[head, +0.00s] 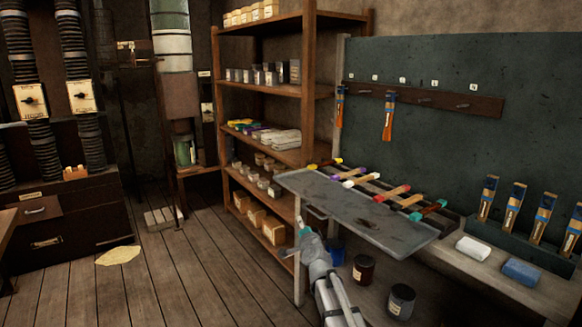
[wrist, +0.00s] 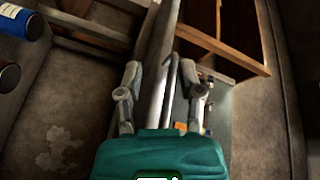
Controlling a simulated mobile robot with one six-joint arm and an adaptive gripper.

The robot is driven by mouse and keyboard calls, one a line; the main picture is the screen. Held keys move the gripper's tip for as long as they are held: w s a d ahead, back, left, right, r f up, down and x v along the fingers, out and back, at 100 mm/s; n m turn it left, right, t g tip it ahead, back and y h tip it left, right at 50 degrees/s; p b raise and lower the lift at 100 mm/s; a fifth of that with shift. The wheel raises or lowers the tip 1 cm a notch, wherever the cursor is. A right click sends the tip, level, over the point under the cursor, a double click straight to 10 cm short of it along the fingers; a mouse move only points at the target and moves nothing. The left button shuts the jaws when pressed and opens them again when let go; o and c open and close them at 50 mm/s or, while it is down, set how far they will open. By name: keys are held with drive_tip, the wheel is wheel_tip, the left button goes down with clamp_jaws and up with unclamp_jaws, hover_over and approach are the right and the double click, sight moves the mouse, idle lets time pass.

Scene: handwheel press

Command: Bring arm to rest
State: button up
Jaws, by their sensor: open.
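My arm rises from the bottom middle of the head view, in front of the left end of the workbench (head: 486,268). My gripper (head: 303,229) is partly seen there, low beside the bench's front left leg. In the wrist view the two grey fingers of my gripper (wrist: 163,92) stand apart beyond its teal body. No object is held between them. A pale upright post or rod shows behind the gap; I cannot tell how far it is from the fingers.
A grey metal tray (head: 375,217) juts from the bench's front edge close to my arm. Dark jars (head: 401,300) stand below. A wooden shelf (head: 272,90) with boxes and tins stands behind. The plank floor (head: 190,270) to the left is mostly clear, with a yellowish patch (head: 118,255).

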drive_tip(key=s+d+f+n+g+y, duration=0.2)
drive_tip(key=s+d+f+n+g, duration=0.1)
drive_tip(key=s+f+n+g, duration=0.9)
drive_tip(key=s+d+f+g+h, duration=0.2)
drive_tip(key=s+d, duration=0.1)
drive_tip(key=s, duration=0.4)
drive_tip(key=s+d+f+m+g+h, duration=0.1)
drive_tip(key=s+d+f+g, duration=0.1)
drive_tip(key=s+d, duration=0.35)
drive_tip(key=s+d+f+g+h, duration=0.2)
drive_tip(key=s, duration=0.7)
wheel_tip(320, 180, up, 26)
drive_tip(key=p, duration=2.6)
drive_tip(key=shift+w+a, duration=0.2)
drive_tip(key=shift+a, duration=0.05)
drive_tip(key=shift+s, duration=0.15)
